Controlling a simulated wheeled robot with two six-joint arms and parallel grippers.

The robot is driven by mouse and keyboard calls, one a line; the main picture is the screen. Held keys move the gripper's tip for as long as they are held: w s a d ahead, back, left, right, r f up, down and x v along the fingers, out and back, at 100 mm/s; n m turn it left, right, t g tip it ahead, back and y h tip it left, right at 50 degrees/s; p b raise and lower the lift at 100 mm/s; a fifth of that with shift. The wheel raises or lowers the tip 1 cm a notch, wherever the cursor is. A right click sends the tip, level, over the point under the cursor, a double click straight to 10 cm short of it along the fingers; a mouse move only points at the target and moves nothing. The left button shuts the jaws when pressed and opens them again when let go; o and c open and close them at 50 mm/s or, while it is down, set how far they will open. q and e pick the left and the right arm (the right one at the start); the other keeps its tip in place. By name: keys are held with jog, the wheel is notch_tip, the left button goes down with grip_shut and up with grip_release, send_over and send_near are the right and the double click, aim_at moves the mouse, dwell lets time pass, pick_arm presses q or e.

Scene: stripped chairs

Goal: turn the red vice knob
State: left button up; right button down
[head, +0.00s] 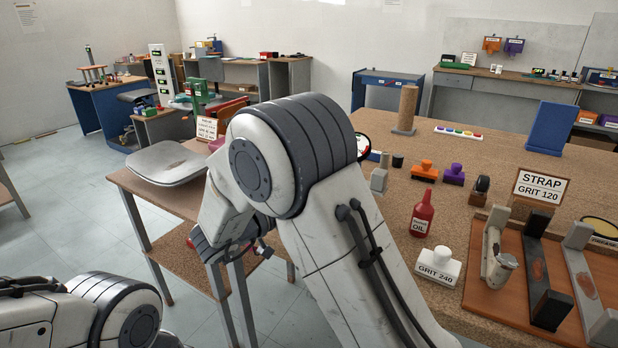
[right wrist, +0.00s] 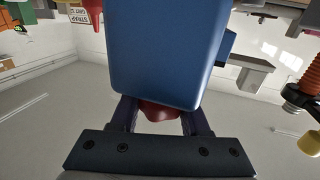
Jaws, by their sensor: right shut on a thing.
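In the right wrist view, the red knob (right wrist: 160,111) shows between the two dark fingers of my right gripper (right wrist: 161,118), which is shut on it. A large blue block (right wrist: 165,50), seemingly the vice body, fills the upper middle of that view and covers the knob's upper part. In the head view my right arm bends across the middle and hides the vice. My left arm shows at the lower left, but its gripper is out of view.
A cork-topped bench (head: 450,215) at the right holds a red oil bottle (head: 422,214), a white GRIT 240 block (head: 436,264) and an orange tray (head: 478,290). A grey chair seat (head: 168,163) lies on a lower table at the left. Open floor lies at the left.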

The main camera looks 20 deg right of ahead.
jog(key=m+g+p, duration=0.1)
jog(key=g, duration=0.1)
jog(key=s+m+g+h+p, duration=0.1)
jog(key=m+g, duration=0.1)
jog(key=shift+d+r+g, duration=0.1)
jog(key=shift+r+g, duration=0.05)
jog(key=shift+g, duration=0.25)
jog(key=shift+s+m+g+p, duration=0.15)
jog(key=shift+m+g+p, duration=0.2)
jog(key=shift+m+g, duration=0.35)
jog(key=shift+s+m+g+p, duration=0.15)
jog(key=shift+m+g+p, duration=0.2)
jog(key=shift+g, duration=0.55)
jog(key=shift+c, duration=1.9)
grip_release()
jog(key=shift+s+d, duration=0.1)
